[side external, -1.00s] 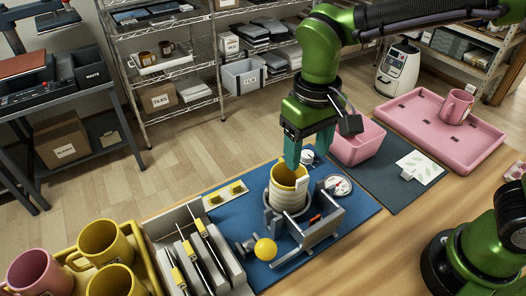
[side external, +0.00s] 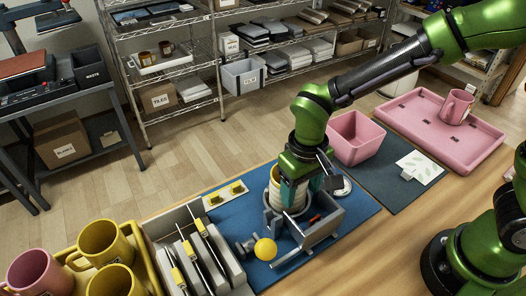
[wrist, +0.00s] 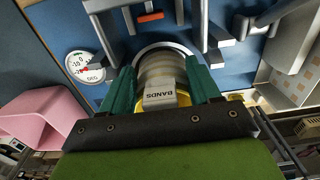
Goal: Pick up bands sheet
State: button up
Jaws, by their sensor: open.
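The bands sheet is a cream, ridged wrap (side external: 291,195) around a mug standing in the grey press on the blue mat (side external: 350,215). Its white tab (wrist: 161,96) reads "BANDS" in the wrist view, where the wrap (wrist: 160,66) shows above the tab. A little of the mug's yellow rim (wrist: 236,97) shows behind the fingers. My gripper (wrist: 162,82) is open, pointing down over the mug, its teal fingers on either side of the tab and wrap. Whether they touch it I cannot tell. In the side view my gripper (side external: 298,178) hides the mug's top.
The grey press (side external: 318,226) has a yellow-knobbed lever (side external: 265,249). A dial gauge (wrist: 84,68) is close beside it. A slotted rack (side external: 195,250) and a crate of mugs (side external: 152,272) stand left. A pink bin (side external: 355,138) and pink tray (side external: 425,115) are at right.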

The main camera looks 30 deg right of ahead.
jog(key=c, duration=0.9)
jog(key=shift+w, duration=0.1)
jog(key=shift+w+r, duration=0.1)
jog(key=shift+s+r, duration=0.2)
jog(key=shift+r, duration=6.9)
jog(key=shift+c, duration=0.5)
